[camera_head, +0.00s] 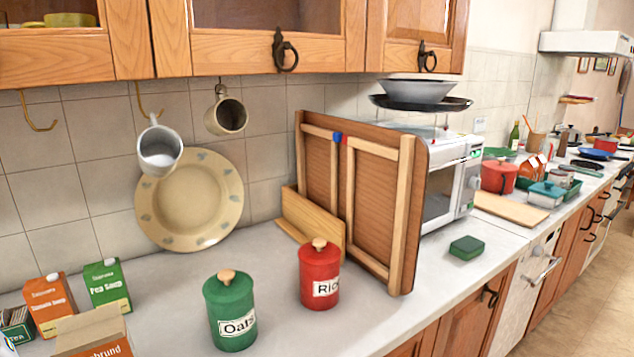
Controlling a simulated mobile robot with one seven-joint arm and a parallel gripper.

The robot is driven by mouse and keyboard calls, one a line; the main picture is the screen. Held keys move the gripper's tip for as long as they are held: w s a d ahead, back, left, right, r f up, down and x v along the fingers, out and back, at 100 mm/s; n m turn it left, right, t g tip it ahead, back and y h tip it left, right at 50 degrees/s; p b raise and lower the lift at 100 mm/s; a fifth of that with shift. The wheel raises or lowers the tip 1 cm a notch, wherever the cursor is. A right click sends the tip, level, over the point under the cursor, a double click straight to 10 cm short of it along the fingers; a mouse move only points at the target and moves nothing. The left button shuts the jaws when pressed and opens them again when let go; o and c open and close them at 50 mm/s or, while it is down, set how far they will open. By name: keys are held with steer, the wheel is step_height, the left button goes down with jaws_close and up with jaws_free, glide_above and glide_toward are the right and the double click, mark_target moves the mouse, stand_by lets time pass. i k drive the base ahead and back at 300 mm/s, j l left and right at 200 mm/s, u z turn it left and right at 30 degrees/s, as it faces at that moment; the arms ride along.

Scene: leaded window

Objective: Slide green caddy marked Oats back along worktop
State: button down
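The green caddy (230,312) marked Oats stands upright on the worktop (386,325), near its front edge. It has a green lid with a wooden knob, and its white label faces the front. A red caddy (319,277) with a label partly reading "Ric" stands to its right and a little further back, apart from it. My gripper is not in view.
Soup cartons (108,285) and a brown box (93,334) stand to the left. A large plate (190,199) leans on the tiles behind. A wooden panel (375,190) stands right of the red caddy. Bare worktop lies behind the green caddy. Mugs (160,152) hang above.

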mark_target(234, 328)
steer(key=k+l+u, duration=0.15)
steer(key=u, duration=0.2)
steer(key=k+l+u, duration=0.15)
steer(key=u, duration=0.2)
steer(key=k+l+u, duration=0.1)
steer(key=u, duration=0.25)
steer(key=k, duration=0.05)
